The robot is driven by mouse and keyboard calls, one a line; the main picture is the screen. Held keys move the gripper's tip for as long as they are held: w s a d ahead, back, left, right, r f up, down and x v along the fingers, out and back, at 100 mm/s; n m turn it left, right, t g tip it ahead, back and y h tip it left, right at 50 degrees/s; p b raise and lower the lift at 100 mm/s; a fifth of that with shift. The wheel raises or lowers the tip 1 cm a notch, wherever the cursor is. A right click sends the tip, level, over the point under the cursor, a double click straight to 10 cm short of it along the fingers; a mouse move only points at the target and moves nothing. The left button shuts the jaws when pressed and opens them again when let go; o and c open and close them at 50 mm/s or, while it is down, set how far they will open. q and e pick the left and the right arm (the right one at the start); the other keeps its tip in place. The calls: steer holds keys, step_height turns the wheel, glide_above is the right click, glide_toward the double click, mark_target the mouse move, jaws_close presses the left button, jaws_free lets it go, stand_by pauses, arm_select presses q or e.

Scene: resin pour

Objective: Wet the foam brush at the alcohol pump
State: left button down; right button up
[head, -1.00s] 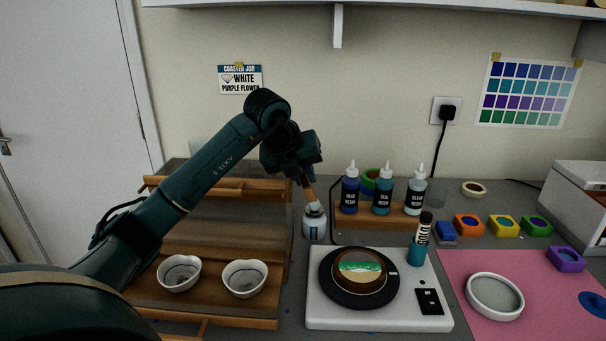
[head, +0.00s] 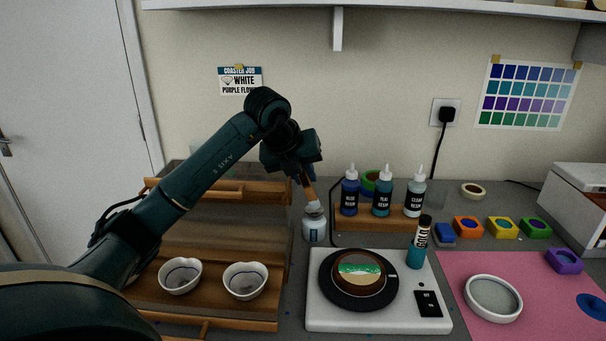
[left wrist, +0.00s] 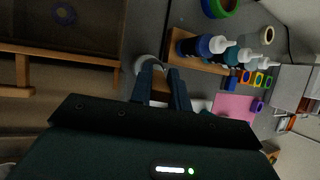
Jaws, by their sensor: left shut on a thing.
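My left gripper (head: 303,177) is shut on the foam brush (head: 309,192), which has a brown handle and points down. The brush's lower end is at the top of the alcohol pump (head: 314,229), a small white bottle with a dark label. I cannot tell whether the brush tip presses on the pump top or just meets it. In the left wrist view my left gripper (left wrist: 163,88) shows its two fingers with the brown handle between them. The pump's pale round top (left wrist: 147,64) is partly hidden behind the fingers. My right gripper is not in view.
Resin bottles (head: 382,194) stand in a wooden rack right of the pump. A white turntable unit (head: 322,314) with a coaster is in front. A wooden rack (head: 222,310) with two white bowls (head: 245,281) is left. A pink mat (head: 545,320) lies right.

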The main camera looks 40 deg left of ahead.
arm_select(q)
steer(key=shift+r+p, duration=2.1)
steer(key=shift+r, duration=0.85)
steer(key=shift+f, duration=0.1)
